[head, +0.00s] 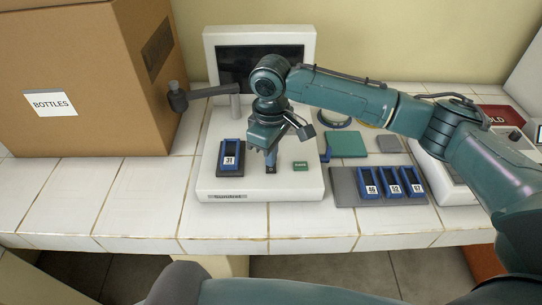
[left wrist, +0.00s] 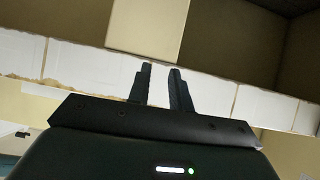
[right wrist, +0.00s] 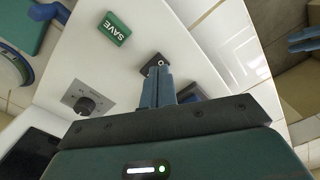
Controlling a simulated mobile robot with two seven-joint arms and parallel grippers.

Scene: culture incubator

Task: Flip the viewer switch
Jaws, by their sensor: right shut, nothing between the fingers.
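The white viewer (head: 225,120) stands on the tiled bench with a dark screen at its back. On its flat base are a green SAVE button (head: 300,166) and a small black switch (right wrist: 150,62) with a round white mark. My right gripper (head: 271,168) points down at the viewer base, fingers together and empty. In the right wrist view its fingertips (right wrist: 158,70) are right at the switch and cover part of it; I cannot tell whether they touch. My left gripper (left wrist: 160,80) shows only in its wrist view, fingers apart with nothing between, facing the bench edge.
A blue holder marked 31 (head: 231,155) sits left on the viewer base. Several blue holders (head: 391,184) stand on a grey mat at right. A cardboard box marked BOTTLES (head: 85,70) fills the left. A black knob (right wrist: 86,104) is on the viewer. The bench front is clear.

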